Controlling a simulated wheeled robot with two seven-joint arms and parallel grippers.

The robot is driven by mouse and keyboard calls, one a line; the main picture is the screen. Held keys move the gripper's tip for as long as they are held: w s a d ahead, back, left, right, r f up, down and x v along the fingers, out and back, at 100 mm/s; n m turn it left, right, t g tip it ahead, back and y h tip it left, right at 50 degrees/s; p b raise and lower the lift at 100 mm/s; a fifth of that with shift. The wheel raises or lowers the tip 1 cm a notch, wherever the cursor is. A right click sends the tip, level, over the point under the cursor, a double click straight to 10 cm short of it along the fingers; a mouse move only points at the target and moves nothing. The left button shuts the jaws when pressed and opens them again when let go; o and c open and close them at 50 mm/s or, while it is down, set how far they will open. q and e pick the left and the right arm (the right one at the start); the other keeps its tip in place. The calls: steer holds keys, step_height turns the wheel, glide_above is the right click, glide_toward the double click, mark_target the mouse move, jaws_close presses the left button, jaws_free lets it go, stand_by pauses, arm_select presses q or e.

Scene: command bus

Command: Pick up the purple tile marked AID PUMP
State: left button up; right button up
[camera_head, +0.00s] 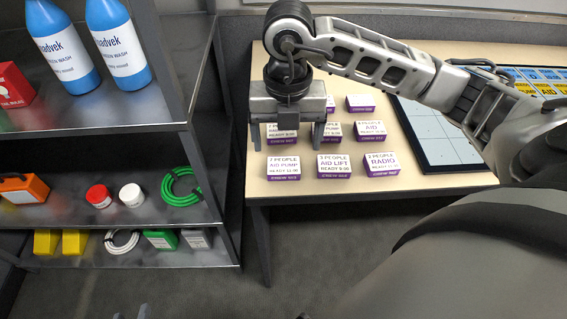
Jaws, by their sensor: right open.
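The purple tile marked AID PUMP (284,168) has a white top and lies on the wooden table at the left end of the front row. It reads 7 PEOPLE. My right gripper (287,143) is open, with its fingers pointing down over the left tile of the row behind (283,134). The fingertips appear just behind the AID PUMP tile, one towards each side; their height above the table is hard to judge. Nothing shows held. Two small tips at the bottom edge seem to be my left gripper (130,314), mostly cut off by the frame.
The AID LIFT tile (334,166) and RADIO tile (382,164) lie to the right in the front row. An AID tile (370,131) is behind them. A metal shelf (110,130) with bottles stands left of the table.

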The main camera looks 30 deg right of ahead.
mark_target(284, 164)
steer(key=shift+a+f, duration=0.15)
steer(key=shift+f, duration=1.3)
steer(key=shift+a+f, duration=0.15)
steer(key=shift+f, duration=1.3)
steer(key=c, duration=1.1)
